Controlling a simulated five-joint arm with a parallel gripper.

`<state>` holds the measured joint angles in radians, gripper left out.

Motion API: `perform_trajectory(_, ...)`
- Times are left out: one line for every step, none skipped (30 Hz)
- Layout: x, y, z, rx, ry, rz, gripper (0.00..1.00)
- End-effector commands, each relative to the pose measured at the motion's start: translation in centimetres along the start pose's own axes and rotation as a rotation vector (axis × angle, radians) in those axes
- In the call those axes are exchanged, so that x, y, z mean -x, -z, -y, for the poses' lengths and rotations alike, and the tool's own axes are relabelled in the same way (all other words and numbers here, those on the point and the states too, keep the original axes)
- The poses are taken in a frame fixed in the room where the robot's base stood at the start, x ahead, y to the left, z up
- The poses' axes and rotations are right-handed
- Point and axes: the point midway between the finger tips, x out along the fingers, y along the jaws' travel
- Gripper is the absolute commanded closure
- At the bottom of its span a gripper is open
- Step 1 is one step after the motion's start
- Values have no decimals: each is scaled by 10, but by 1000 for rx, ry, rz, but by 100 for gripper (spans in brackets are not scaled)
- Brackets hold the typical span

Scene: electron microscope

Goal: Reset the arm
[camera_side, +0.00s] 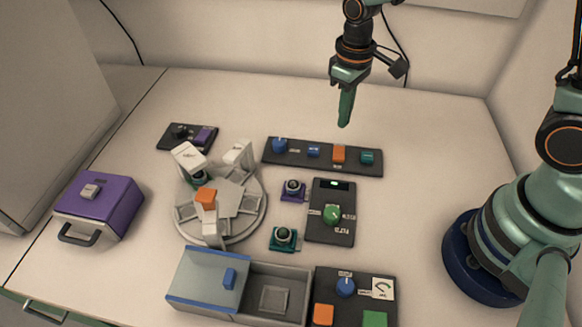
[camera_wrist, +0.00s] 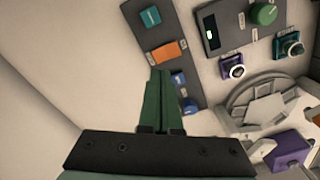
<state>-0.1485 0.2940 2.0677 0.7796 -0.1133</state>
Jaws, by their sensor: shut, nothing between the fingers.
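My gripper (camera_side: 345,108) hangs in the air above the back part of the table, pointing down. Its green fingers are together with nothing between them; they also show in the wrist view (camera_wrist: 160,78). In the side view it is behind the long dark panel with blue, orange and teal controls (camera_side: 323,165), near that panel's right half, and apart from it. In the wrist view the fingertips overlap the same panel (camera_wrist: 183,89) near its orange block.
A round grey carousel (camera_side: 253,226) stands left of centre. A purple box (camera_side: 115,200) is at left. A grey tray with a blue-edged lid (camera_side: 293,274) and control panels (camera_side: 345,230) are in front. The table's right and back areas are clear.

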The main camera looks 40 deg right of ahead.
Motion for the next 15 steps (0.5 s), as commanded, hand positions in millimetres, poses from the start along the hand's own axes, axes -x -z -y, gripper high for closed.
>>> perform_trajectory(0, 0, 0, 0, 0, 0, 100)
perform_trajectory(1, 0, 0, -1, 0, -2, 100)
perform_trajectory(3, 0, -1, -3, -1, -6, 100)
perform_trajectory(5, 0, -1, -5, -1, -11, 100)
perform_trajectory(9, -1, -2, -9, -2, -20, 100)
perform_trajectory(15, -2, -3, -15, -4, -32, 100)
perform_trajectory(21, -3, -4, -22, -5, -45, 100)
perform_trajectory(28, -4, -6, -29, -7, -61, 100)
perform_trajectory(38, -7, -8, -41, -10, -82, 100)
perform_trajectory(46, -8, -10, -52, -12, -101, 100)
perform_trajectory(54, -11, -12, -62, -14, -121, 100)
perform_trajectory(65, -15, -14, -75, -18, -147, 100)
perform_trajectory(73, -18, -15, -85, -20, -167, 100)
perform_trajectory(80, -22, -17, -95, -22, -185, 100)
perform_trajectory(89, -26, -19, -109, -26, -210, 100)
